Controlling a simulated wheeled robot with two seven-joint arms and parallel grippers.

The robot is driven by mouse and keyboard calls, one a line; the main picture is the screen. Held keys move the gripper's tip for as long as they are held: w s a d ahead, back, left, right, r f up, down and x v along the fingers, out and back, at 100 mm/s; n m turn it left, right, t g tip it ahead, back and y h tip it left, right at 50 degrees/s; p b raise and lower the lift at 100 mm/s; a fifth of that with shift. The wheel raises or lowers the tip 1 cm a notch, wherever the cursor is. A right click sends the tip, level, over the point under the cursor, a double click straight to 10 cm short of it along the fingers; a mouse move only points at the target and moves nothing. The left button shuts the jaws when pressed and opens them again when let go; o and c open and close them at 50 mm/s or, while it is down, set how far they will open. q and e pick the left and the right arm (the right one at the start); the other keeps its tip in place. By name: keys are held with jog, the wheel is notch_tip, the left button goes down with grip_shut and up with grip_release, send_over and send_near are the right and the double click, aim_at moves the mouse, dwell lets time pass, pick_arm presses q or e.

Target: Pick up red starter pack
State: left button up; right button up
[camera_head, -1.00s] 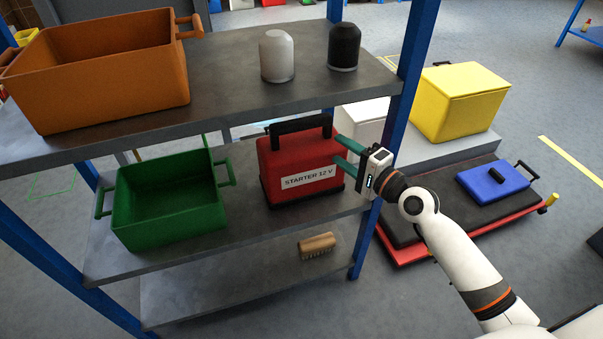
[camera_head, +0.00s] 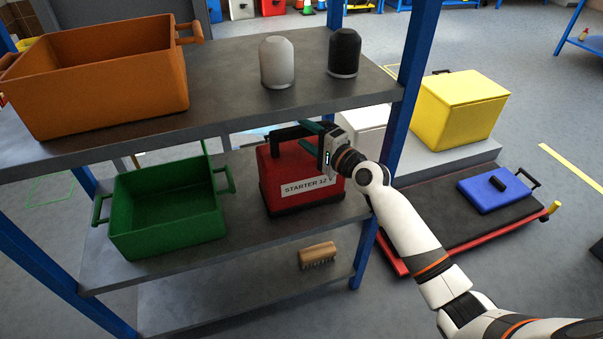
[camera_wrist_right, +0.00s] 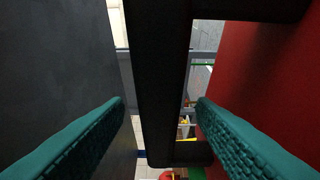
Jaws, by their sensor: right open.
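The red starter pack (camera_head: 292,182), labelled "STARTER 12 V", stands upright on the middle shelf, right of the green crate. Its black handle (camera_head: 284,134) stands up from the top. My right gripper (camera_head: 305,136) is at the handle's right part, above the pack. In the right wrist view its two teal fingers (camera_wrist_right: 160,110) are apart, with the black handle bar (camera_wrist_right: 160,70) between them and a visible gap on each side. The pack's red body (camera_wrist_right: 262,85) shows on the right there. My left gripper is not in view.
The upper shelf (camera_head: 230,103) lies close above the gripper and holds an orange crate (camera_head: 110,85), a grey jar (camera_head: 277,62) and a black jar (camera_head: 344,53). A green crate (camera_head: 165,240) stands left of the pack. A blue post (camera_head: 408,90) stands close to my right arm. A brush (camera_head: 318,255) lies below.

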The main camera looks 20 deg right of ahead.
jog(key=shift+c, duration=0.2)
grip_shut()
jog(key=shift+f, duration=0.1)
dwell(1.0)
jog(key=shift+r, duration=0.35)
